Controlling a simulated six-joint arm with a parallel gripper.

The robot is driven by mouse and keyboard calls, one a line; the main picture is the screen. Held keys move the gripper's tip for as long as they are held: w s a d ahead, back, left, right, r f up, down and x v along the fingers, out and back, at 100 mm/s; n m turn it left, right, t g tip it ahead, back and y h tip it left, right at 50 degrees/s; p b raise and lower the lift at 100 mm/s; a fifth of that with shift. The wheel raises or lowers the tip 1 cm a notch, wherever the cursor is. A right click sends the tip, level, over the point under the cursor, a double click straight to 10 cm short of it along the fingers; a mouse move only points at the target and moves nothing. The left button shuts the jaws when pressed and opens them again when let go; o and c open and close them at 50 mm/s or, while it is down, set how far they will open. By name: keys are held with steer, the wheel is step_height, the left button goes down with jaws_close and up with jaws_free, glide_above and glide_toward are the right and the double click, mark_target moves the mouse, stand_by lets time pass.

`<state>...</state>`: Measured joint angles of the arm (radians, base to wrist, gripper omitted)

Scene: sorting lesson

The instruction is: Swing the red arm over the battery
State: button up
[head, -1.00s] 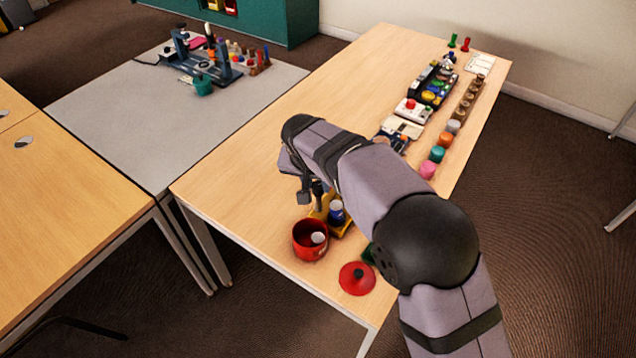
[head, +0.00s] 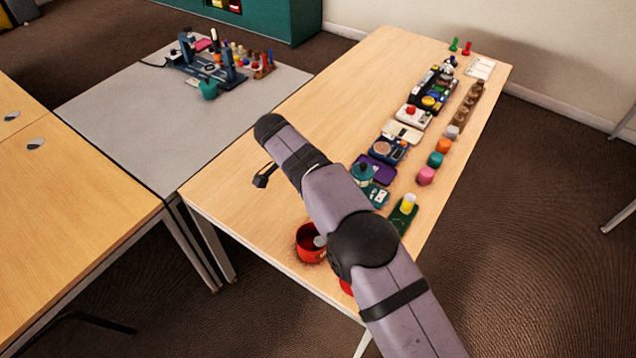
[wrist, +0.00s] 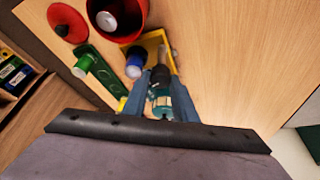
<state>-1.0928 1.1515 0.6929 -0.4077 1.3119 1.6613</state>
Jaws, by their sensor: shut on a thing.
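In the wrist view my gripper (wrist: 162,92) is shut on a small teal object (wrist: 162,106) with a dark end. My arm hides the gripper in the head view. Just beyond the fingers is a yellow bracket (wrist: 160,40), with a blue cylinder with a pale top (wrist: 134,66) beside it. I cannot tell which cylinder is the battery. I cannot make out a red arm.
A red pot (head: 311,243) with a pale cylinder inside stands at the table's near end. A red lid (wrist: 68,22) lies near it. A teal unit (head: 363,173) and several colored blocks and devices line the right side. The tabletop's left side (head: 330,105) is clear.

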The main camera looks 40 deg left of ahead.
steer(key=shift+m+p, duration=0.35)
steer(key=shift+m, duration=0.15)
steer(key=o, duration=1)
steer(key=shift+o, duration=0.2)
steer(key=v, duration=0.7)
steer(key=shift+a+r+p, duration=0.15)
steer(key=shift+p, duration=0.2)
